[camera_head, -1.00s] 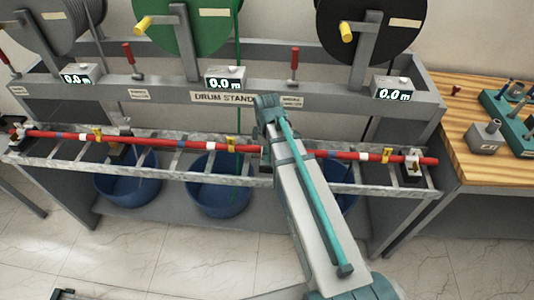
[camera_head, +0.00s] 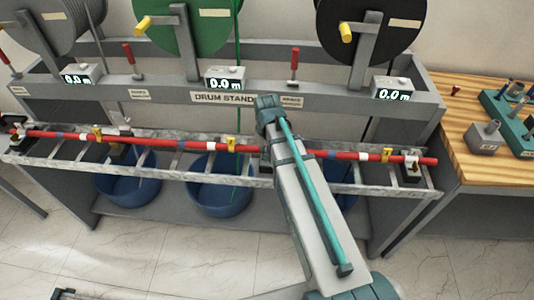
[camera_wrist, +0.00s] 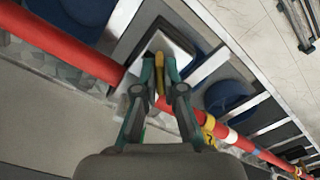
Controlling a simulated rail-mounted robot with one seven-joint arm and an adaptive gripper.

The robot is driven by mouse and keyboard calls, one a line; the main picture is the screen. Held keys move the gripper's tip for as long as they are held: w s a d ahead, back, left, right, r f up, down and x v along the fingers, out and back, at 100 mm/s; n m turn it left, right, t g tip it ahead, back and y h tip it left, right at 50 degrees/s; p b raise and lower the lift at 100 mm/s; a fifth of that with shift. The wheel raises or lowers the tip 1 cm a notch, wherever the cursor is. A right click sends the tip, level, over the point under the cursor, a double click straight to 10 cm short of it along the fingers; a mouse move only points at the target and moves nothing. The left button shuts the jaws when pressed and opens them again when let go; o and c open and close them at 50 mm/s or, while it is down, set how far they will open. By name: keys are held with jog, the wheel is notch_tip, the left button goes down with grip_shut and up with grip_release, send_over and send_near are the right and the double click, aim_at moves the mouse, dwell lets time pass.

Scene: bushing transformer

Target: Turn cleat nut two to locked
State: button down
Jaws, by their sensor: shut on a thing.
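In the wrist view my gripper (camera_wrist: 160,64) is shut on a small yellow cleat nut (camera_wrist: 159,78), held between its two fingertips. The nut stands over a pale grey cleat block (camera_wrist: 172,44) beside the red cable (camera_wrist: 75,54). No number shows on the nut, and its locked mark cannot be made out. In the head view my arm hides the gripper and this cleat. The red cable (camera_head: 330,154) runs along the ladder rack there, and another cleat (camera_head: 411,166) holds its right end.
The metal ladder rack (camera_head: 160,168) fronts the drum stand (camera_head: 215,97). Blue bins (camera_head: 128,188) stand below it. Yellow bands (camera_head: 231,143) wrap the cable left of my arm. A wooden bench (camera_head: 470,100) with fittings is at the right.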

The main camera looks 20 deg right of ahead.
jog(key=m, duration=0.4)
jog(key=shift+m, duration=1.9)
jog(key=shift+w, duration=0.1)
jog(key=c, duration=1.6)
grip_release()
jog(key=shift+o, duration=0.2)
notch_tip(320, 180, up, 12)
